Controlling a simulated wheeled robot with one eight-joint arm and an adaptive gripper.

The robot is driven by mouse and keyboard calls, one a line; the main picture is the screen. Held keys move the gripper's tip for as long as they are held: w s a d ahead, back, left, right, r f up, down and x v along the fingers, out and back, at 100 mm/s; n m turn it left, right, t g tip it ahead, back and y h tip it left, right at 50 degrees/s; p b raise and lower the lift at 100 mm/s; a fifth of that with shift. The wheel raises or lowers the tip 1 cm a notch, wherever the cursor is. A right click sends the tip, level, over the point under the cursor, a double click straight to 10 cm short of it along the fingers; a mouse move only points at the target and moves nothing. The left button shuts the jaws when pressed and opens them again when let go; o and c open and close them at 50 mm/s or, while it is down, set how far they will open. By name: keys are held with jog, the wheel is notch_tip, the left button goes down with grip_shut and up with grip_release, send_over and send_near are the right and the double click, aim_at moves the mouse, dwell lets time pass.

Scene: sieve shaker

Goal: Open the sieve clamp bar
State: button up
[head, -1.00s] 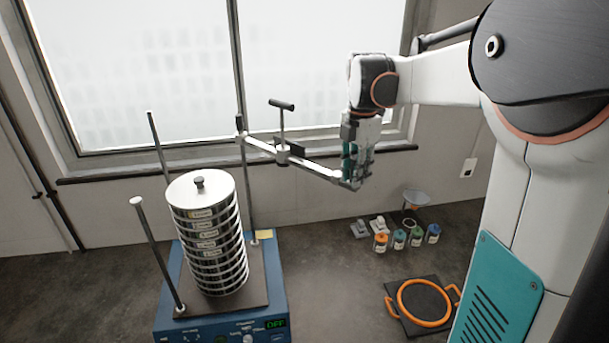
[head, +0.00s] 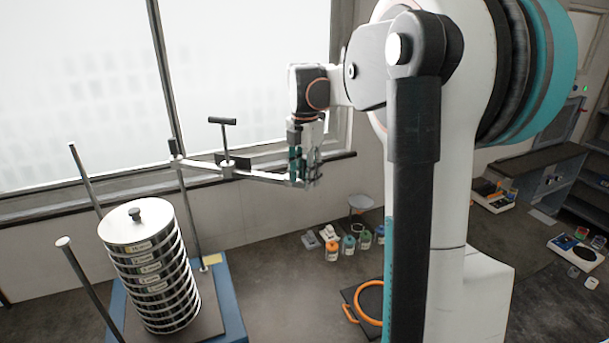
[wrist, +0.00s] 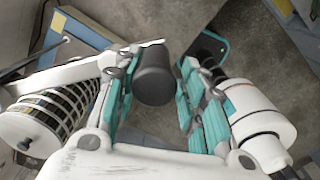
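The sieve clamp bar (head: 260,174) is a thin pale bar reaching right from the rear post, swung clear of the sieve stack (head: 155,275). A black T-handle (head: 222,121) stands upright on its middle. My gripper (head: 302,180) is at the bar's free end. The lower part of the knob is hidden. The stack stands upright with its lid and small top knob showing.
Two upright posts (head: 85,178) (head: 90,285) stand left of the stack on the blue shaker base (head: 232,300). Small jars (head: 348,245) and an orange ring on a dark plate (head: 369,300) are on the worktop at right. The window wall is behind the bar.

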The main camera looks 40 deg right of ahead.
notch_tip(320, 180, up, 12)
dwell(0.8)
dwell(0.3)
